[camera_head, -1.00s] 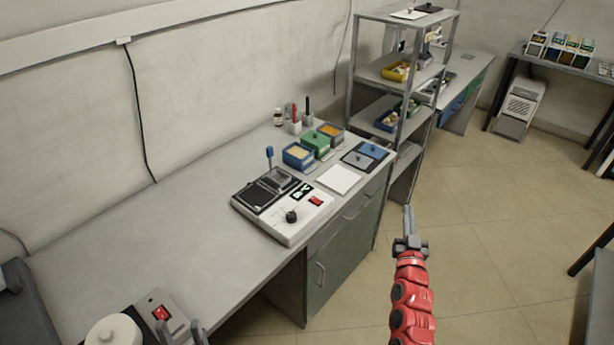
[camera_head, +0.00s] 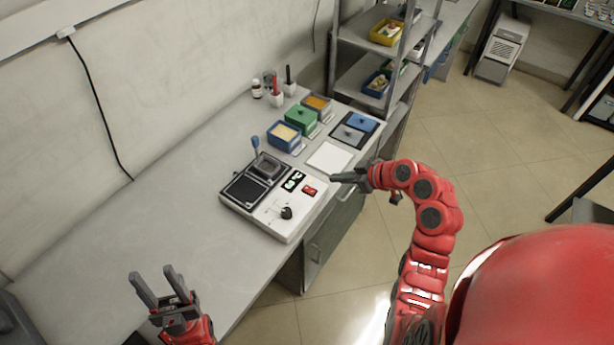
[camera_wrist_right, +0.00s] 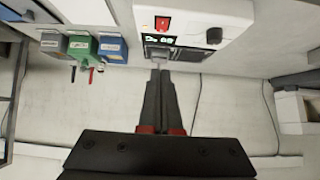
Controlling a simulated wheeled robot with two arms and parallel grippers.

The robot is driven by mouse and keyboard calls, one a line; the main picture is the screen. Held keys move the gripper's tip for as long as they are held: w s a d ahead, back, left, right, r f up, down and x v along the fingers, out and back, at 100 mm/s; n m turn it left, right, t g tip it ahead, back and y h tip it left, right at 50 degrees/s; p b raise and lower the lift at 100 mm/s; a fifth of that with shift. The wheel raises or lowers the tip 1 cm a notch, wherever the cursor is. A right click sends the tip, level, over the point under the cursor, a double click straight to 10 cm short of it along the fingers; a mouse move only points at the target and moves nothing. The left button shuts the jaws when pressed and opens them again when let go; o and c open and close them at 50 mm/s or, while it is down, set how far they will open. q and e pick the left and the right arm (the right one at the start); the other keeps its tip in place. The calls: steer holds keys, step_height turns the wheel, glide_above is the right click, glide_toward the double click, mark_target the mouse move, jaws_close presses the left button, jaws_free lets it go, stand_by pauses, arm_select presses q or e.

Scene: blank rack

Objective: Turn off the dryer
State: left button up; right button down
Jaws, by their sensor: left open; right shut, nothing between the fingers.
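The dryer, a white box (camera_head: 268,222) with dark plates on top, sits on the bench. It has a black knob (camera_head: 286,212), a lit green display (camera_head: 293,181) and a red switch (camera_head: 309,190), which also shows in the right wrist view (camera_wrist_right: 162,23). My right gripper (camera_head: 332,177) is shut and empty, its tips just right of the red switch; I cannot tell whether they touch anything. In the wrist view its fingers (camera_wrist_right: 160,68) reach toward the dryer. My left gripper (camera_head: 153,272) is open and empty, near the bench's front edge at lower left.
A white pad (camera_head: 327,157) lies behind the right gripper. Blue (camera_head: 284,136), green (camera_head: 301,119) and yellow-filled bins stand behind the dryer. A shelf rack (camera_head: 362,75) stands at the back. The bench left of the dryer (camera_head: 150,225) is clear.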

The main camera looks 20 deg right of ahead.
steer(key=shift+s, duration=0.15)
glide_above(313, 192)
steer(key=f, duration=0.6)
steer(key=shift+s, duration=0.25)
steer(key=f, duration=0.1)
steer(key=f+b, duration=0.1)
steer(key=shift+w+f, duration=0.2)
steer(key=shift+f, duration=0.1)
steer(key=shift+a+f, duration=0.1)
steer(key=shift+f, duration=0.65)
steer(key=shift+w, duration=0.1)
